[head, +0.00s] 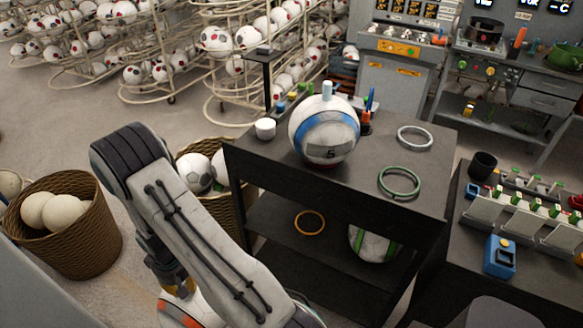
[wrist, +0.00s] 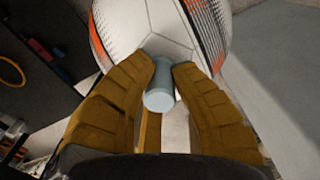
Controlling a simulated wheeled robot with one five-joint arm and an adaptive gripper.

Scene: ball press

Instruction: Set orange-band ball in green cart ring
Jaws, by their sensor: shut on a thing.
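The orange-band ball (wrist: 165,30) is white with orange and black patches and has a grey peg (wrist: 160,98) on it. In the wrist view my gripper (wrist: 166,70) has its two yellow-brown fingers shut on that peg. In the head view the ball (head: 172,318) shows only partly at the bottom edge, below my arm and left of the cart. The green ring (head: 382,187) lies empty on the dark cart's top (head: 350,188), at its front right. Much of the ball is hidden or out of frame.
A blue-band ball (head: 302,135) with a peg stands on the cart top, left of the green ring. A white ring (head: 414,127) lies behind. An orange ring (head: 296,226) and a green-striped ball (head: 373,244) are on the lower shelf. Baskets (head: 85,245) stand left.

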